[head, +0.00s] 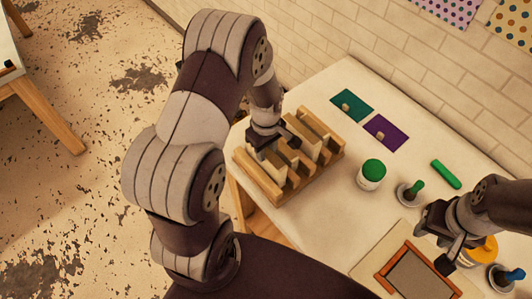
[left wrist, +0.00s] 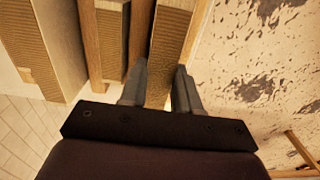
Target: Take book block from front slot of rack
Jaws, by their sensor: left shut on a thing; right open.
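The wooden rack (head: 312,180) stands on the left end of the table, with cream book blocks upright in its slots. My left gripper (head: 271,143) reaches down over the rack's near-left part. In the left wrist view the left gripper (left wrist: 160,88) has its two fingers on either side of a book block (left wrist: 169,45) with a ribbed tan edge, and is shut on it. How far the block sits in its slot is hard to tell, as the gripper and arm cover part of it. My right gripper (head: 437,248) is open and empty at the right, above the table.
Right of the rack are a jar with a green lid (head: 371,174), a green-handled stamp (head: 411,192) and a green stick (head: 446,174). Teal (head: 352,105) and purple (head: 386,132) cards lie behind. A wood-framed tray (head: 412,278) is in front. A brick wall bounds the back.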

